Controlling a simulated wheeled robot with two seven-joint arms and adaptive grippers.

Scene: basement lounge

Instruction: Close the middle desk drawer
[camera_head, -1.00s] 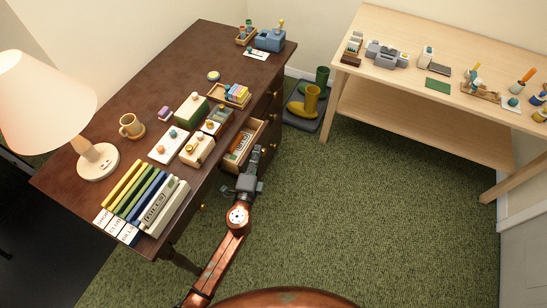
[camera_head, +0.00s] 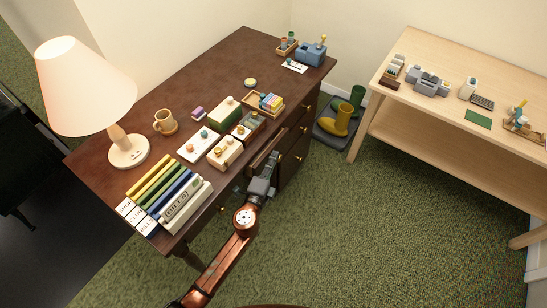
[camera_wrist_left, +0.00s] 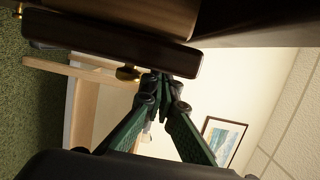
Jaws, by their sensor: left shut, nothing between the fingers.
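The dark wood desk (camera_head: 215,75) stands on the left, with drawer fronts and brass knobs (camera_head: 299,157) on its right side. The drawer (camera_head: 263,150) beside my left gripper shows only a narrow strip of its inside in the head view, so it stands slightly out. My left gripper (camera_head: 273,157) is shut and empty at this drawer's front. In the left wrist view the shut fingertips (camera_wrist_left: 162,80) are close to a dark drawer front (camera_wrist_left: 105,48) with a brass knob (camera_wrist_left: 128,73); whether they touch is unclear. The right gripper is out of view.
Boots (camera_head: 343,119) stand on a tray past the desk. A pale workbench (camera_head: 440,112) stands at right. The green carpet between is clear.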

